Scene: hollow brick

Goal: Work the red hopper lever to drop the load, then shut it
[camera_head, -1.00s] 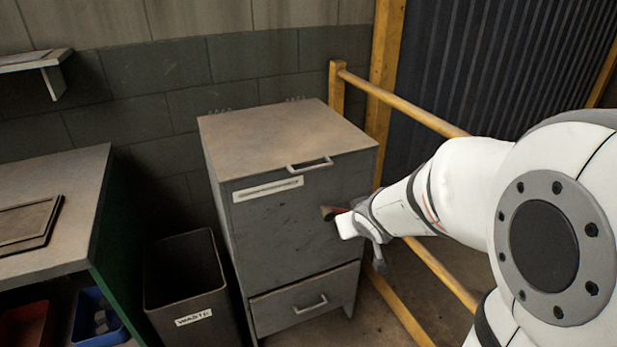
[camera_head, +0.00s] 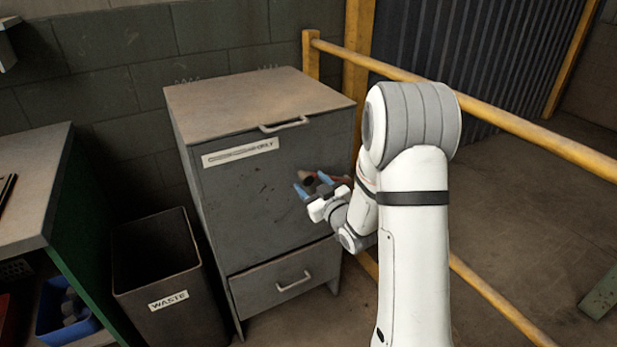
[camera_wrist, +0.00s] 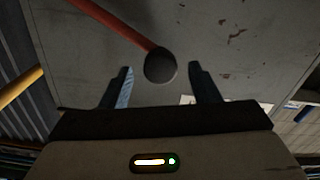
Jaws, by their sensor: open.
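The hopper (camera_head: 235,195) is a grey metal cabinet with a handled lid and a handled drawer (camera_head: 287,283) below. The red lever (camera_head: 338,179) lies across its front face, partly hidden by my arm in the head view. Its dark round knob (camera_head: 307,178) is at the lever's left end. In the wrist view the red rod (camera_wrist: 115,25) slants down to the knob (camera_wrist: 160,65). My gripper (camera_head: 313,184) is open at the knob. In the wrist view the knob sits between the blue fingertips (camera_wrist: 161,72), with a gap on each side.
A black waste bin (camera_head: 160,270) stands left of the hopper. A workbench (camera_head: 35,190) is further left, with a blue bin (camera_head: 68,310) beneath. A yellow railing (camera_head: 480,110) runs behind my arm on the right. Open floor lies beyond it.

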